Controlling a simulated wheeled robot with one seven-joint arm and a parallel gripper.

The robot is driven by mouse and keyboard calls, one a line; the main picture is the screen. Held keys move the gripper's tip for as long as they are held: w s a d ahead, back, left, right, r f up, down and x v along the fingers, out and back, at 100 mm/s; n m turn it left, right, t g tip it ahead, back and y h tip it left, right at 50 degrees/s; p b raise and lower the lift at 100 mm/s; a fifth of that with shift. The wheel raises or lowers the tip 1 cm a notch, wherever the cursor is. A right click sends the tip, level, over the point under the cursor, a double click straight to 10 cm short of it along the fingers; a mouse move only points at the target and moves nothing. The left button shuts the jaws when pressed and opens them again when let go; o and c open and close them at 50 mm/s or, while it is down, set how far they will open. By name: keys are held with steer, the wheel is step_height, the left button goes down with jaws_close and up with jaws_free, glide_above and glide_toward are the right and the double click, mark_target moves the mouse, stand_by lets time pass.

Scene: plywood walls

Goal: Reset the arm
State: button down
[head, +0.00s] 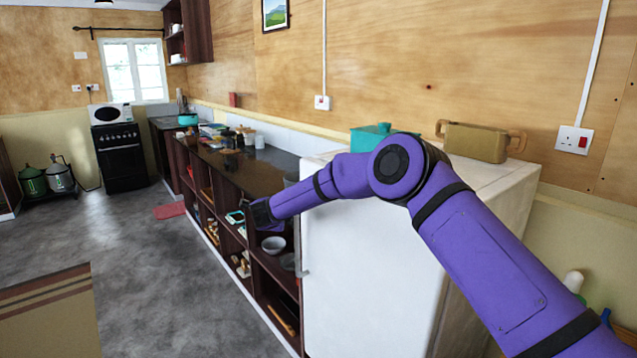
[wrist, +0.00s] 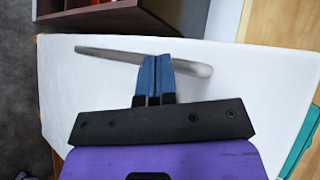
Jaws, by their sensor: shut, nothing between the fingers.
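My purple arm reaches in from the right in the head view, bends above the white fridge and extends left past the fridge's front. My gripper (head: 256,216) is at its far end, in front of the open dark shelves. In the wrist view my gripper (wrist: 157,62) has its two blue fingers together with nothing between them. Behind the fingertips is the grey bar handle (wrist: 110,53) on the white fridge door. I cannot tell whether the fingers touch the handle.
The white fridge (head: 365,260) bears a teal box (head: 370,137) and a brown box with handles (head: 472,142). A dark counter (head: 255,173) with open shelves holding bowls runs back to a black oven (head: 121,158). The grey floor (head: 150,260) at left is mostly clear, with a striped rug (head: 50,320).

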steer(key=s+d+r+n+y, duration=0.2)
steer(key=r+n, duration=0.1)
steer(key=r, duration=0.4)
steer(key=s+d+r+n+t+y, duration=0.1)
steer(key=r+n, duration=0.1)
steer(key=r, duration=0.5)
steer(key=s+d+r+n+y, duration=0.2)
steer(key=r+n, duration=0.1)
steer(key=r, duration=0.5)
steer(key=s+d+r+n+g+y, duration=0.2)
steer(key=s+d+r+n, duration=0.5)
steer(key=s+d+r, duration=0.4)
steer(key=s+d+f+n+g+h, duration=0.1)
steer(key=s+d+f+g+h, duration=0.1)
steer(key=s+d, duration=0.6)
steer(key=s+d+f+n+g+h, duration=0.2)
steer(key=s+d, duration=0.7)
steer(key=s, duration=1.1)
steer(key=s+d+f+n+g+h, duration=0.2)
steer(key=s+d, duration=0.7)
steer(key=s, duration=0.6)
steer(key=shift+d+f, duration=0.25)
steer(key=shift+f, duration=0.65)
